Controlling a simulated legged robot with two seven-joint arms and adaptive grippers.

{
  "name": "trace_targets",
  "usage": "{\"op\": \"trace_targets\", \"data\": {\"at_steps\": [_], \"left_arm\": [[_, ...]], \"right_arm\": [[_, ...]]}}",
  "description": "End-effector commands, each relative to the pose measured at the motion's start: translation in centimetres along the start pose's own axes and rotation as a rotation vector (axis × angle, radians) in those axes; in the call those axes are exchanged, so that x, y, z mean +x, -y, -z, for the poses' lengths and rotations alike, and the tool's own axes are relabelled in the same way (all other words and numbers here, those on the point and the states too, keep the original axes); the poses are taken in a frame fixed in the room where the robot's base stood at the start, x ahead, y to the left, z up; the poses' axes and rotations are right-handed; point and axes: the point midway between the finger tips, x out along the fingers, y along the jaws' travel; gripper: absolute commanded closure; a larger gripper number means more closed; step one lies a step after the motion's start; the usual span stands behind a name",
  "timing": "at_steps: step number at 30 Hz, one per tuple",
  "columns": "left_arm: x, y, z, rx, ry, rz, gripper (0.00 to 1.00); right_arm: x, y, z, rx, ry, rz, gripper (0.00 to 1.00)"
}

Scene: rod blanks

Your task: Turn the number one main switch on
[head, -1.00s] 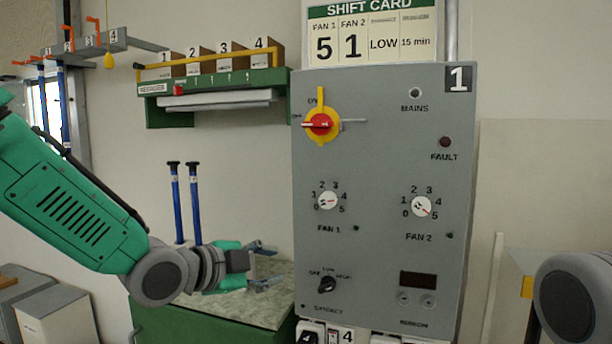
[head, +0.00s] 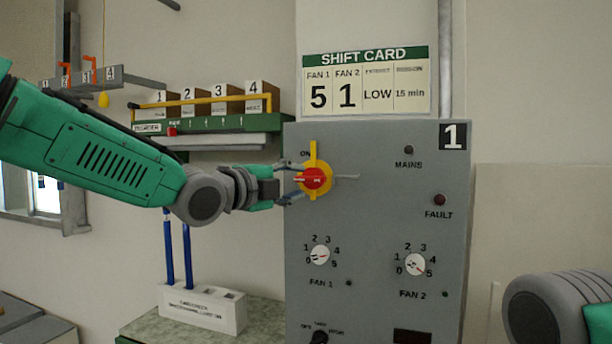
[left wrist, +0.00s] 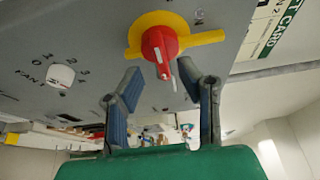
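The number 1 panel (head: 375,210) is grey, with its main switch (head: 312,179) at upper left. The switch has a red knob on a yellow plate, and ON is printed above it. The knob's white mark points left, away from ON. The MAINS lamp (head: 408,150) is dark. My left gripper (head: 292,182) is at the switch's left side. In the left wrist view, my left gripper (left wrist: 160,78) is open, its fingers apart, with the red knob (left wrist: 160,48) just ahead between the fingertips. I cannot tell whether they touch it. My right gripper is not in view.
Fan dials (head: 319,255) sit below the switch, and a dark red FAULT lamp (head: 439,200) is at right. A shift card (head: 366,82) hangs above. A green shelf (head: 240,123) with numbered boxes is behind my left arm. A white holder (head: 202,308) with blue rods stands below.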

Motion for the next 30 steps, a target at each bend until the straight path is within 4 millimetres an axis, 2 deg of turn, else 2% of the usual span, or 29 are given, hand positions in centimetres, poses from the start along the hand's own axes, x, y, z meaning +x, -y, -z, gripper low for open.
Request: {"op": "trace_targets", "data": {"at_steps": [3, 7, 18, 21, 30], "left_arm": [[1.9, 0.1, 0.0, -0.001, 0.0, 0.0, 0.68], [3.0, 0.1, 0.1, 0.0, 0.0, 0.0, 0.68], [3.5, 0.0, 0.0, -0.001, 0.0, 0.0, 0.68], [3.5, 0.0, 0.0, -0.001, 0.0, 0.0, 1.0], [3.5, -0.1, 0.0, 0.008, 0.0, -0.006, 1.0]], "right_arm": [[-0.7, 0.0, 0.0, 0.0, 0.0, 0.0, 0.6], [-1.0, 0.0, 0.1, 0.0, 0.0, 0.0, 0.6], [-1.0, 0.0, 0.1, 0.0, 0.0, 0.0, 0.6], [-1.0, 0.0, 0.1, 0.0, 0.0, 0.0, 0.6], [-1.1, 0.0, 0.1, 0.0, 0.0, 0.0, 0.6]]}}
